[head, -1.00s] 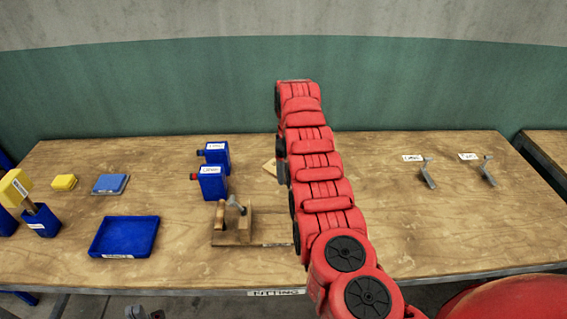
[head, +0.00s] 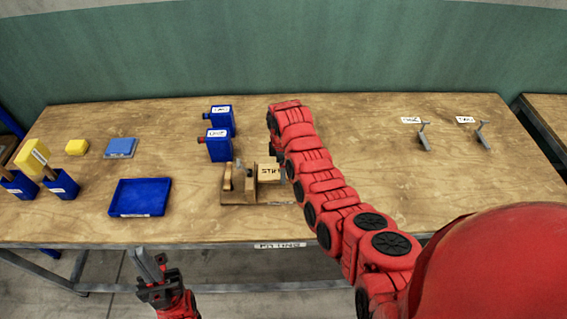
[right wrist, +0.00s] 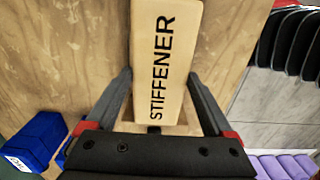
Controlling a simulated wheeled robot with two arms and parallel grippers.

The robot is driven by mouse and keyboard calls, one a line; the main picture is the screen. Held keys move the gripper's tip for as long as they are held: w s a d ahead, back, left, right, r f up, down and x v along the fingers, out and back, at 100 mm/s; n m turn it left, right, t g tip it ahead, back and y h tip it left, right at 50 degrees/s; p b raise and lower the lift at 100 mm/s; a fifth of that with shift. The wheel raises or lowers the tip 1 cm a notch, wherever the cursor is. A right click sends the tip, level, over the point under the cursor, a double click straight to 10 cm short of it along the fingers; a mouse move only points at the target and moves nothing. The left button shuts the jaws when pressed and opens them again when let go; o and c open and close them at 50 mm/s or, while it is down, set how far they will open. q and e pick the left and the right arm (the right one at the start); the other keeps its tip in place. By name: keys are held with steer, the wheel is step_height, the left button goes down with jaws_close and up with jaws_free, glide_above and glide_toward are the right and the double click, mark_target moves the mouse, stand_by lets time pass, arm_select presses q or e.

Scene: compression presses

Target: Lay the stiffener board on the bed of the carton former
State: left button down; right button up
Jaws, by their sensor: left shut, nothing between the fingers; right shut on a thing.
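The stiffener board (right wrist: 165,60) is a pale wooden block with STIFFENER on its face. In the head view its lettered end (head: 269,172) shows beside my right gripper (head: 274,148), at the right part of the carton former. My right gripper is shut on the board; the fingers flank it in the right wrist view. The carton former (head: 240,198) is a wooden fixture with an upright block at its left and a grey metal part. I cannot tell whether the board touches its bed. My left gripper (head: 150,268) is shut and empty, in front of the table.
Two blue bottle-like units (head: 218,146) stand behind the former. A blue tray (head: 140,197), a blue block (head: 120,147), a yellow block (head: 76,146) and blue holders (head: 61,187) are at left. Two grey brackets (head: 423,136) lie at right. The table between is clear.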

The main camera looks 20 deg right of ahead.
mark_target(283, 187)
steer(key=shift+b, duration=0.3)
steer(key=shift+f+b, duration=2.3)
steer(key=shift+f, duration=1.45)
steer(key=o, duration=1.2)
